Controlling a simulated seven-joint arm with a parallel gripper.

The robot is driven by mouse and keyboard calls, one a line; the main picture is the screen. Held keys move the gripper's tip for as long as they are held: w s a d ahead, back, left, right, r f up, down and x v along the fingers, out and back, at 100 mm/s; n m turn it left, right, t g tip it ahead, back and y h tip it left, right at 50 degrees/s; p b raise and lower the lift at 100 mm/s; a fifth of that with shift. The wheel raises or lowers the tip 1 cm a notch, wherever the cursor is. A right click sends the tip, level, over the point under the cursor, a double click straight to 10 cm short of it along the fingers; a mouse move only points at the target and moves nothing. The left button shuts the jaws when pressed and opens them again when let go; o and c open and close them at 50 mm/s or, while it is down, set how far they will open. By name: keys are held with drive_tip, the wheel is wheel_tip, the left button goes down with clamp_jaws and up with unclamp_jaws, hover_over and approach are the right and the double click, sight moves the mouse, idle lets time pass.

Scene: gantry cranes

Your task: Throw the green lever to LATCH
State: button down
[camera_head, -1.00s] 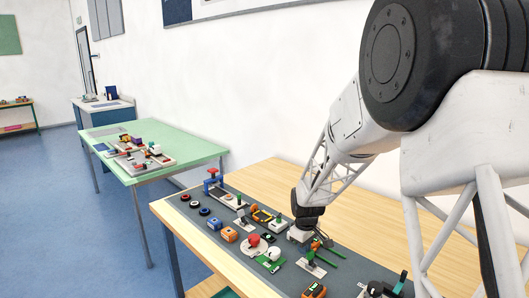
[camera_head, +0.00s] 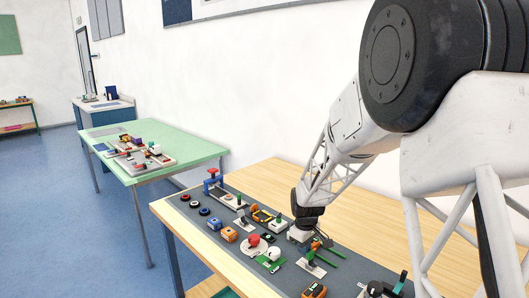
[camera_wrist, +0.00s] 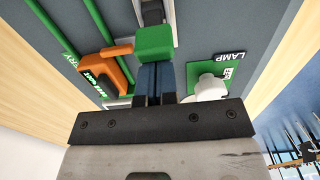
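The green lever knob (camera_wrist: 155,42) is in the wrist view, at the top of a grey and black lever mount (camera_wrist: 152,12). My gripper (camera_wrist: 157,72) has its two dark blue fingers side by side, with their tips right at the near side of the knob. The knob looks wider than the finger pair and is not between the fingers. Whether the tips touch it I cannot tell. In the head view my gripper (camera_head: 301,236) is low over the grey panel.
In the wrist view an orange device (camera_wrist: 103,78) with a handle is close on the left. A green LAMP plate (camera_wrist: 222,72) with a white knob (camera_wrist: 210,88) is close on the right. The grey panel (camera_head: 232,252) holds several other controls. A green table (camera_head: 190,147) stands apart.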

drive_tip(key=shift+s+f, duration=0.15)
wheel_tip(320, 180, up, 7)
idle(1.2)
drive_tip(key=shift+r, duration=0.25)
drive_tip(key=s+d+r+m+t, duration=0.1)
drive_tip(key=s+d+r+m, duration=0.1)
drive_tip(key=s+r, duration=0.6)
drive_tip(key=s+d+r+m, duration=0.15)
drive_tip(key=s+r, duration=0.25)
drive_tip(key=s, duration=0.7)
drive_tip(key=s+d+r+m+t, duration=0.1)
drive_tip(key=s+m, duration=0.4)
drive_tip(key=s, duration=1.6)
drive_tip(key=shift+s+d+r+m+t, duration=0.25)
drive_tip(key=shift+d+r+m+t, duration=0.1)
drive_tip(key=shift+d, duration=0.1)
